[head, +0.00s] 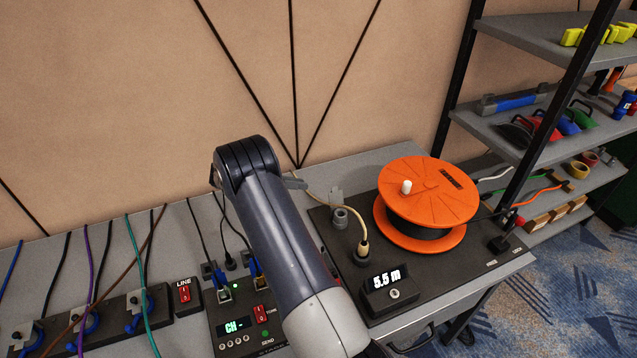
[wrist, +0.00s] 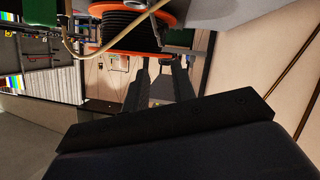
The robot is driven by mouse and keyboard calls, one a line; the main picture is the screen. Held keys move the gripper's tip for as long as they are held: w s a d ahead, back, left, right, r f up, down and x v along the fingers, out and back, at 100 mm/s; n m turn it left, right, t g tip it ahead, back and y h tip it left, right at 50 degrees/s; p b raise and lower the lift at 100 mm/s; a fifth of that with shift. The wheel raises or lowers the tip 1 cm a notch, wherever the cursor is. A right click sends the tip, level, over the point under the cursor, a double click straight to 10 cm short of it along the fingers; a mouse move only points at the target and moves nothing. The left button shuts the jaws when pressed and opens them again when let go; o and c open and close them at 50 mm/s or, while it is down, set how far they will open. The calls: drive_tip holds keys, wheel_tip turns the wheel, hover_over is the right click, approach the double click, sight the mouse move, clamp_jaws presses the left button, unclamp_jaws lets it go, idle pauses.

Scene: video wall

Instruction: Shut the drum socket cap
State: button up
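The cable drum (head: 425,200) is orange with a white knob and stands on a dark panel on the bench. Left of it, a grey round socket (head: 340,216) has its grey cap (head: 337,196) standing up behind it, open. The drum also shows at the top of the wrist view (wrist: 122,22). My gripper (wrist: 161,68) shows two dark fingers apart with nothing between them. In the head view my arm hides most of the gripper, which is left of the socket. I cannot make out the cap in the wrist view.
A beige cable runs to a plug (head: 362,247) just in front of the socket. A length display (head: 390,288) reads 5.5 m. A switch box (head: 240,325) and cabled sockets lie to the left. A shelf rack (head: 540,115) stands at the right.

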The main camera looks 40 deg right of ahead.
sight(334, 195)
drive_tip(key=p+x, duration=0.2)
drive_tip(key=x, duration=0.8)
drive_tip(key=shift+c, duration=0.5)
clamp_jaws()
